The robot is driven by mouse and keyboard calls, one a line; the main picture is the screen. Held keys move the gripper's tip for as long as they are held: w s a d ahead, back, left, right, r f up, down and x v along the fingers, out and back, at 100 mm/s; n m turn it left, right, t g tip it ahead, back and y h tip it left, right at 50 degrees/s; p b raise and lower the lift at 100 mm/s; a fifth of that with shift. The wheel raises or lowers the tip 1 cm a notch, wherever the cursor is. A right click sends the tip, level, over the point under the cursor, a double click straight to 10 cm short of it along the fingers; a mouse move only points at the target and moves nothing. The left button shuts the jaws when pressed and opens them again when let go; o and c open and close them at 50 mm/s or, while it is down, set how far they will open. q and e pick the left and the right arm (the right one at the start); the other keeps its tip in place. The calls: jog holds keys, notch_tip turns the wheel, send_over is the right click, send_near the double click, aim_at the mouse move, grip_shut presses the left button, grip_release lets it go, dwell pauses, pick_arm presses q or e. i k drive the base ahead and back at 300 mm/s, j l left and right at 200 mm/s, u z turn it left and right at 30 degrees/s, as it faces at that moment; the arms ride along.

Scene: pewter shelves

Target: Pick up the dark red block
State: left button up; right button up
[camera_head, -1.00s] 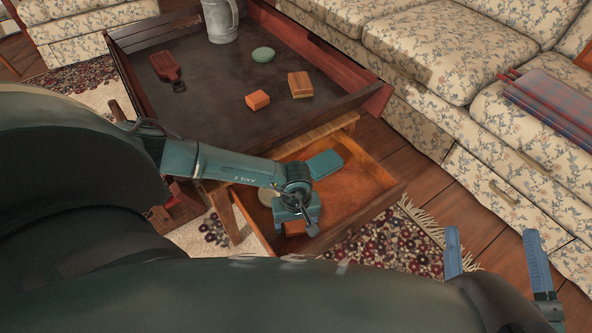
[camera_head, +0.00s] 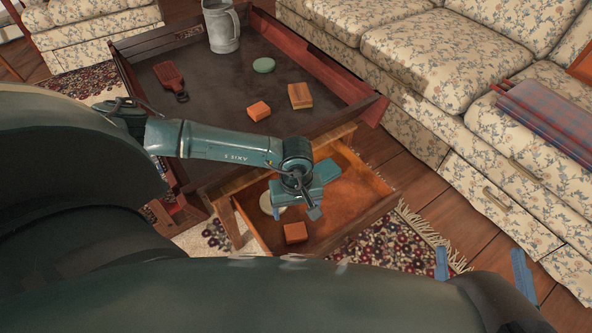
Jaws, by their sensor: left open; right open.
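A small orange-red block (camera_head: 295,233) lies in the open drawer (camera_head: 340,236), near its front left; it is the closest match I see to a dark red block, though it looks more orange than dark. My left gripper (camera_head: 297,212) hangs over the drawer, just beyond the block in the picture. It is open and empty, and the block is fully in sight and apart from it. My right gripper (camera_head: 481,268) is open and empty at the lower right, over the floor and rug, with its finger bases hidden by my own body.
The tabletop (camera_head: 215,110) holds an orange block (camera_head: 258,110), a wooden block (camera_head: 300,95), a green disc (camera_head: 263,65), a red paddle (camera_head: 170,76) and a metal jug (camera_head: 221,28). A sofa (camera_head: 420,60) stands right.

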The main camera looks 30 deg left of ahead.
aim_at(258, 111)
jog(key=k, duration=1)
